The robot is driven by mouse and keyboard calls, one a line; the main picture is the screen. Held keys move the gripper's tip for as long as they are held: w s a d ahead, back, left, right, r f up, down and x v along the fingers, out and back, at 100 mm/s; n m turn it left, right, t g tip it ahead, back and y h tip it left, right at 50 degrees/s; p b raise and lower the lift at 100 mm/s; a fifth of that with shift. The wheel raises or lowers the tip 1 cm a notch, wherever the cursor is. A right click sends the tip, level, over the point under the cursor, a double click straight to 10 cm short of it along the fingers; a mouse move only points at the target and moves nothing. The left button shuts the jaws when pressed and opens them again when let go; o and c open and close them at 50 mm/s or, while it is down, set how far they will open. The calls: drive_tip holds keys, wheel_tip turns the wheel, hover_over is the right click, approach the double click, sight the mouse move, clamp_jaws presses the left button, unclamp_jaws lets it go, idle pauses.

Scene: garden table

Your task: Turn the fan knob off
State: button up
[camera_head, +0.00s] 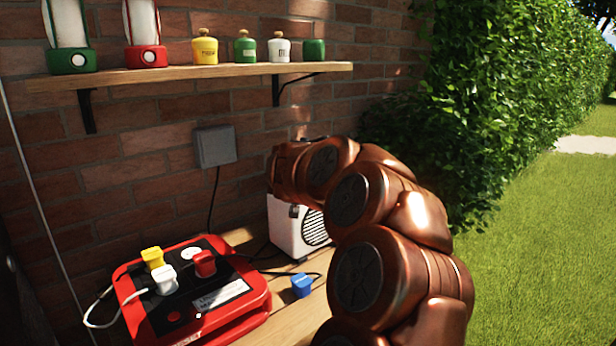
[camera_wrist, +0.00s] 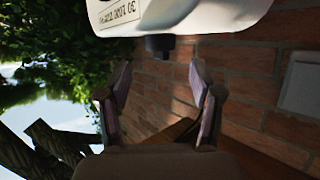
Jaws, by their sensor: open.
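A white box-shaped fan (camera_head: 286,228) with a round dark grille stands on the wooden table by the brick wall. My arm partly hides it in the head view. Its white body (camera_wrist: 215,15) with a printed label fills the top of the wrist view. A dark knob (camera_wrist: 160,46) sticks out from its edge there. My gripper (camera_wrist: 160,75) is open, its two fingers spread to either side below the knob, with nothing between them. In the picture the knob sits just above the gap, and I see no contact. In the head view I cannot make out the fingers.
A red box (camera_head: 262,300) with yellow, white and red plugs stands left of the fan. A blue plug (camera_head: 302,285) lies on the table (camera_head: 300,325). A shelf (camera_head: 190,77) holds lanterns and several small canisters. A grey wall box (camera_head: 215,146) hangs below it. Hedge and lawn lie right.

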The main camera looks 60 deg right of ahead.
drive_tip(key=shift+p+x, duration=0.5)
drive_tip(key=shift+x, duration=2.15)
drive_tip(key=shift+f, duration=0.1)
drive_tip(key=c, duration=1.1)
